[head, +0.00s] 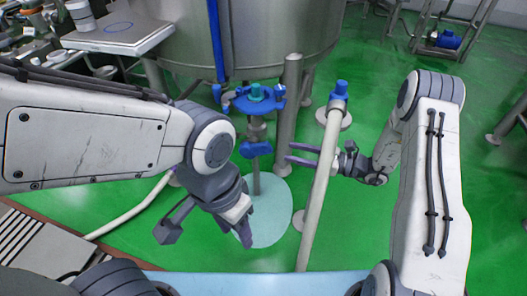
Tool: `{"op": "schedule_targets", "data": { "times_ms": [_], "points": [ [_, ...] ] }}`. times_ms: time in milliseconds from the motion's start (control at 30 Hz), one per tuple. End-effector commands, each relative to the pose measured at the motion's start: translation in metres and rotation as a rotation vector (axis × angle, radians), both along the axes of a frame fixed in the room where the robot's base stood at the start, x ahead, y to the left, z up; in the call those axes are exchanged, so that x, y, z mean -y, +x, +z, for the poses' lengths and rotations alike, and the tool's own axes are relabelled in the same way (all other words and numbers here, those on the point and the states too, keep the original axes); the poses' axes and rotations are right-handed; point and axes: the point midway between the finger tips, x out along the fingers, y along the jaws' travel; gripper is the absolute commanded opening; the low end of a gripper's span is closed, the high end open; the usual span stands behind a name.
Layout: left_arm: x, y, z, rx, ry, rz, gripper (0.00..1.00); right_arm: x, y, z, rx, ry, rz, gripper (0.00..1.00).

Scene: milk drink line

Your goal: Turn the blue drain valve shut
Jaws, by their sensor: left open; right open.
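A blue handwheel (241,104) with a teal hub sits on a vertical pipe in front of the steel tank. Below it on the same pipe is a smaller blue valve handle (256,149). I cannot tell from this view how far either is turned. My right gripper (302,154) is open, its two fingers pointing left toward the pipe, a little right of and below the smaller handle, with a visible gap. A pale slanted pole crosses in front of it. My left gripper (244,230) points down, well below the valve, and is open; its fingers are partly hidden.
The pale slanted pole (318,190) has a blue top and stands close to my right gripper. A steel post (288,100) is right of the handwheel. The steel tank (275,40) is behind. A pale round patch (268,220) lies on the green floor.

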Motion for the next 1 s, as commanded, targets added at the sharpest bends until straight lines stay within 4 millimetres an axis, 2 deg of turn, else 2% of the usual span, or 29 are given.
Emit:
{"op": "schedule_targets", "data": {
  "times_ms": [400, 533, 700, 967, 1000],
  "points": [
    [0.000, 0.000, -0.024, 0.000, 0.000, 0.000, 0.50, -0.069, 0.021, -0.002, 0.002, 0.002, 0.006, 0.55],
    [0.000, 0.000, -0.029, -0.001, 0.001, 0.000, 0.50, -0.086, 0.027, -0.002, 0.001, 0.000, 0.005, 0.55],
    [0.000, 0.000, -0.031, -0.001, 0.001, 0.000, 0.50, -0.096, 0.030, -0.001, -0.001, 0.000, 0.004, 0.55],
    [0.000, 0.000, -0.031, -0.001, 0.001, 0.000, 0.50, -0.097, 0.031, 0.000, -0.001, 0.001, 0.002, 0.55],
    [0.000, 0.000, -0.031, -0.001, 0.001, 0.000, 0.50, -0.097, 0.031, 0.000, -0.001, 0.000, 0.002, 0.47]
  ]
}}
